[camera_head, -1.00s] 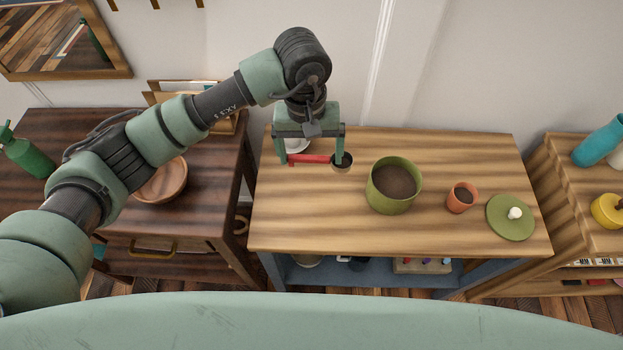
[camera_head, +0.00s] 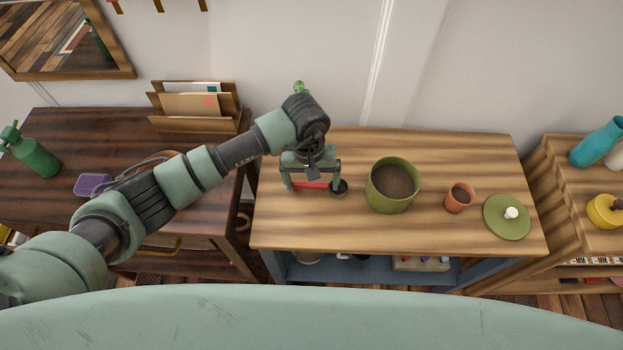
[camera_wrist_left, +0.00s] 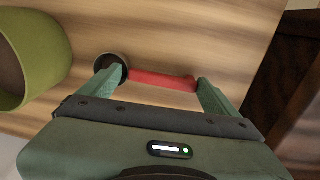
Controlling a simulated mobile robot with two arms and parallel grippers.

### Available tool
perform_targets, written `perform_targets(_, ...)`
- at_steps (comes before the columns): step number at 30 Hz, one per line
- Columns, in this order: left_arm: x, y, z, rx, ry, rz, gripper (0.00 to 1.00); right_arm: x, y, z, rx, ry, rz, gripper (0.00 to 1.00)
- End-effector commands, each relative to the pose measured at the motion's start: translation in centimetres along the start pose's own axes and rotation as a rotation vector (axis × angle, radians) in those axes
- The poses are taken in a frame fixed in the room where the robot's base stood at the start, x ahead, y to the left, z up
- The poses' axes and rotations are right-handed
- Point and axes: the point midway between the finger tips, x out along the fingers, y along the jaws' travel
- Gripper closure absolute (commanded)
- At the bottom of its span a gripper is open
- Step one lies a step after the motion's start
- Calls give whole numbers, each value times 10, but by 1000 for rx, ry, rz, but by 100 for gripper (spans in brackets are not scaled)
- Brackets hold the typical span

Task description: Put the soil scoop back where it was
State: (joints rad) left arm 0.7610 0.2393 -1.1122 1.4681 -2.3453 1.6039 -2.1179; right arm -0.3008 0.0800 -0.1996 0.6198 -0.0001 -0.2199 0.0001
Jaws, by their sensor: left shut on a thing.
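The soil scoop has a red handle (camera_head: 311,185) and a dark round cup (camera_head: 339,188). My left gripper (camera_head: 311,188) is shut on the scoop at the left part of the light wooden table (camera_head: 290,228). In the left wrist view the red handle (camera_wrist_left: 163,80) lies between the fingers, with the cup (camera_wrist_left: 112,66) by one fingertip. The scoop is low over the table top; I cannot tell whether it touches. A green pot of soil (camera_head: 393,187) stands to its right. My right gripper is not in view.
A small terracotta pot (camera_head: 460,198) and a green lid with a white knob (camera_head: 507,216) stand on the table's right side. A dark cabinet (camera_head: 60,150) on the left bears a green bottle (camera_head: 32,152) and a letter rack (camera_head: 192,106). The table's front strip is clear.

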Motion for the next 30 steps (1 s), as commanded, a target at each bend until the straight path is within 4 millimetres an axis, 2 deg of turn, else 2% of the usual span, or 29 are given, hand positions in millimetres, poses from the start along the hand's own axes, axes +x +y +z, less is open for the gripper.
perform_targets(6,4,-1,0,0,0,-1,48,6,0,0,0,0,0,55)
perform_targets(7,3,-1,0,0,-1,-1,3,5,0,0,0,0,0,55)
perform_targets(8,3,0,0,0,-1,-1,0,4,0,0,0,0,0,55)
perform_targets(14,3,-1,0,-1,-1,-1,0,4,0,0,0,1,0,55)
perform_targets(18,-4,0,0,-1,-1,0,0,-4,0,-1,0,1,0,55)
perform_targets(20,-8,-1,-1,0,3,-1,0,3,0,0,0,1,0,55)
perform_targets(30,-79,-1,-2,1,5,-1,0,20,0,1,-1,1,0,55)
